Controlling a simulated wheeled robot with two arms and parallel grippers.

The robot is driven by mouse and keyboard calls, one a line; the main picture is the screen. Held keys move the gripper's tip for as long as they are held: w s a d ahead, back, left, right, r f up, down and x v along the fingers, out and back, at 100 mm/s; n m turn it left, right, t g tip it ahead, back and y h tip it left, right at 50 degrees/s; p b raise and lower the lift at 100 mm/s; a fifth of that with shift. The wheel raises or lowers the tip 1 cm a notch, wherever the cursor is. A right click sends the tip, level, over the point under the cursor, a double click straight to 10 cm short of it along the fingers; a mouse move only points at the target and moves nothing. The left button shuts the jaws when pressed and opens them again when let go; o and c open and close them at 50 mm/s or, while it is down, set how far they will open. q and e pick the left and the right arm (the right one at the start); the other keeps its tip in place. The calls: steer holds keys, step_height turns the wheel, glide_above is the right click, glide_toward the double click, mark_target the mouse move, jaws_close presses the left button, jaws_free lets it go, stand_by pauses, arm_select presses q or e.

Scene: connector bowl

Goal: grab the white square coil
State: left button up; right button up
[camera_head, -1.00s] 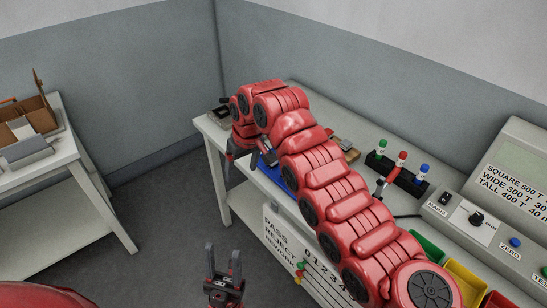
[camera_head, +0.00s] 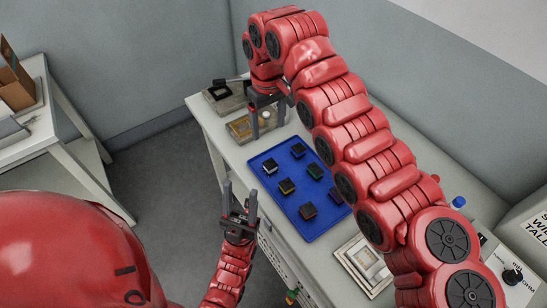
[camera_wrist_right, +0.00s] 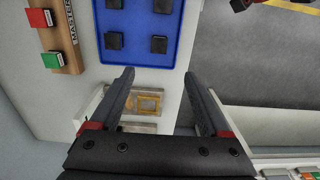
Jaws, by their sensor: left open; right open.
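A blue tray (camera_head: 270,192) on the bench holds several small dark square coils with differently coloured edges. The coil with a pale, whitish edge (camera_head: 269,166) sits near the tray's left side; its exact colour is hard to tell. My right gripper (camera_head: 271,114) is open and empty beyond the tray's far edge. In the right wrist view, the blue tray (camera_wrist_right: 133,57) lies past the fingertips of the open right gripper (camera_wrist_right: 159,77), and the coils there look dark. My left gripper (camera_head: 240,190) is open and empty, pointing up in front of the bench.
A fixture with a gold square (camera_head: 241,127) stands beyond the tray, beside a dark-topped block (camera_head: 222,94). It also shows between my right fingers in the wrist view (camera_wrist_right: 147,103). A pale framed fixture (camera_head: 360,263) stands at the near right. My right arm covers the bench's right part.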

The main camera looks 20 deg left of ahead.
steer(key=p, duration=0.3)
glide_above(270, 164)
step_height(270, 164, down, 11)
steer(key=shift+s+r, duration=0.1)
steer(key=shift+s, duration=0.05)
step_height(270, 164, down, 4)
steer(key=p, duration=0.2)
steer(key=shift+p, duration=0.3)
steer(key=shift+w+f, duration=0.2)
steer(key=shift+f, duration=0.55)
jaws_close()
